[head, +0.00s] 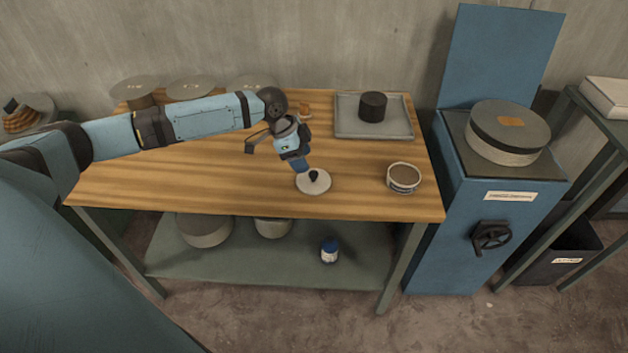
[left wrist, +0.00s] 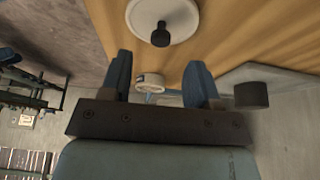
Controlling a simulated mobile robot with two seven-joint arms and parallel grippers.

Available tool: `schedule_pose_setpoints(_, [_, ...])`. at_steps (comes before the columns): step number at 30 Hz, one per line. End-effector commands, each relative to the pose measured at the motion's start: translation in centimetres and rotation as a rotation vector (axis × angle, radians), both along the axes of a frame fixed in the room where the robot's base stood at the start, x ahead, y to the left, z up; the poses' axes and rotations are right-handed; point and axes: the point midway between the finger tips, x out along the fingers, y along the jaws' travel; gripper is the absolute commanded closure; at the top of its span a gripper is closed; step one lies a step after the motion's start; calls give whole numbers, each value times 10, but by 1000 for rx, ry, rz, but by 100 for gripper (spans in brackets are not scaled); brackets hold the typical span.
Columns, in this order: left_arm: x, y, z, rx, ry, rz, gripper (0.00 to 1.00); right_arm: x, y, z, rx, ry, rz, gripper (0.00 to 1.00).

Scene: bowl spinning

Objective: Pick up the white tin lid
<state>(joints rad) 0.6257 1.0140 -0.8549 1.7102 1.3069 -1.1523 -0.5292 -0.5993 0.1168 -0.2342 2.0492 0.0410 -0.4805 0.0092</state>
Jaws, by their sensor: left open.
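The white tin lid (head: 322,187), a round disc with a dark knob, lies flat on the wooden table near its front edge. In the left wrist view the lid (left wrist: 143,17) is at the top, its knob (left wrist: 160,35) roughly centred beyond the fingertips. My left gripper (head: 303,166) points down just above the lid in the head view. Its blue fingers stand apart with nothing between them in the left wrist view (left wrist: 160,62). An uncovered white tin (head: 403,186) stands to the right on the table. My right gripper is not in view.
A grey tray (head: 345,128) with a dark cylinder (head: 373,106) sits at the back right of the table. Several grey discs line the back left. A blue cabinet (head: 500,225) with a handwheel stands right of the table. The table's front left is clear.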

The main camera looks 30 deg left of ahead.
Motion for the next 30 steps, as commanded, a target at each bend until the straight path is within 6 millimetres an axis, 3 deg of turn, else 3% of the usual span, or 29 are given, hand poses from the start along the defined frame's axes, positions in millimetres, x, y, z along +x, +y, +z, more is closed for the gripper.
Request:
schedule_pose_setpoints(8, [4,-7,-16,0,0,-1,44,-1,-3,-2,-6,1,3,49])
schedule_pose_setpoints(16, [14,-21,-51,1,0,-1,44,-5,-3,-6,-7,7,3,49])
schedule_pose_setpoints(24, [15,-22,-55,1,-2,1,44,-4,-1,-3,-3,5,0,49])
schedule_pose_setpoints(30, [15,-22,-55,1,0,0,90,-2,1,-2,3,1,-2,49])
